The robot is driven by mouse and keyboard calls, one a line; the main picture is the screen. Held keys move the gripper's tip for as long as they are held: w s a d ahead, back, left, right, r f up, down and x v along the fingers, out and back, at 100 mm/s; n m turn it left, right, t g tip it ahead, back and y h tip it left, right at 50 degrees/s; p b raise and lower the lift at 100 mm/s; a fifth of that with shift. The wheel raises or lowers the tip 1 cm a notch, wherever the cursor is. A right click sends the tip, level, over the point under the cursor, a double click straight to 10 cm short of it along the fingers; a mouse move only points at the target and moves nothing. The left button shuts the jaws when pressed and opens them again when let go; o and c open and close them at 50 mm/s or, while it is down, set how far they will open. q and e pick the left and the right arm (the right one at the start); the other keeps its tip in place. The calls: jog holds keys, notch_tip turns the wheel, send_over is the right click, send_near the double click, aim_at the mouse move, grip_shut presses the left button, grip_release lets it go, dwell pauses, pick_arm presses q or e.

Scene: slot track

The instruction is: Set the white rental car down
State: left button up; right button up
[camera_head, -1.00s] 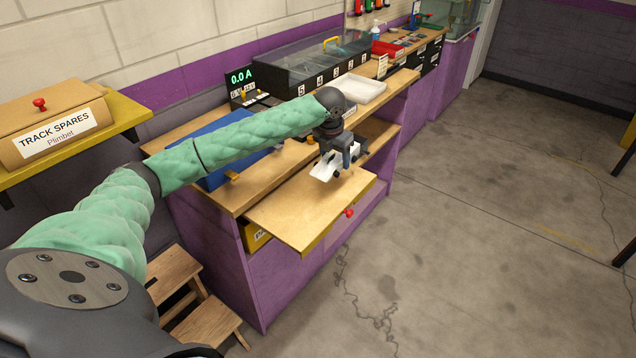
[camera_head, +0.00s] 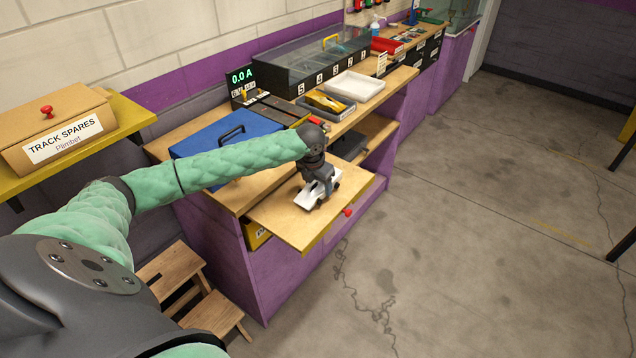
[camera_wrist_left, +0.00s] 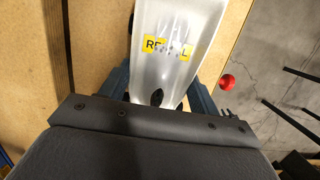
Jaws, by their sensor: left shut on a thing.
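The white rental car (camera_head: 311,198) is at the pull-out wooden board (camera_head: 290,225), over its middle. I cannot tell whether its wheels touch the wood. My left gripper (camera_head: 322,186) is shut on the car from above. In the left wrist view the white car (camera_wrist_left: 172,75) with its yellow rental label (camera_wrist_left: 168,46) lies between the blue fingers (camera_wrist_left: 160,98) over the wooden surface. My right gripper is not in view.
A red knob (camera_head: 348,212) is on the board's front edge. Behind stand a blue case (camera_head: 225,135), a grey tray with a yellow item (camera_head: 326,104) and a white tray (camera_head: 355,86). The board's near left part is clear.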

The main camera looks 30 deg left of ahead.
aim_at(314, 185)
pick_arm(q)
jog(key=shift+f, duration=0.25)
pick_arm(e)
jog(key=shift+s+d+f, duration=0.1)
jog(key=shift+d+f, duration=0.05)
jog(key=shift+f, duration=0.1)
pick_arm(q)
jog(key=o, duration=1.1)
jog(key=shift+f, duration=0.1)
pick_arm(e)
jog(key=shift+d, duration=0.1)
pick_arm(q)
jog(key=shift+r, duration=0.3)
jog(key=r+b, duration=0.1)
jog(key=r, duration=0.2)
jog(key=s+r+b, duration=0.1)
jog(key=r, duration=0.3)
jog(key=s+r+b, duration=0.1)
jog(key=r, duration=0.3)
jog(key=shift+s+r, duration=0.15)
jog(key=shift+r, duration=0.05)
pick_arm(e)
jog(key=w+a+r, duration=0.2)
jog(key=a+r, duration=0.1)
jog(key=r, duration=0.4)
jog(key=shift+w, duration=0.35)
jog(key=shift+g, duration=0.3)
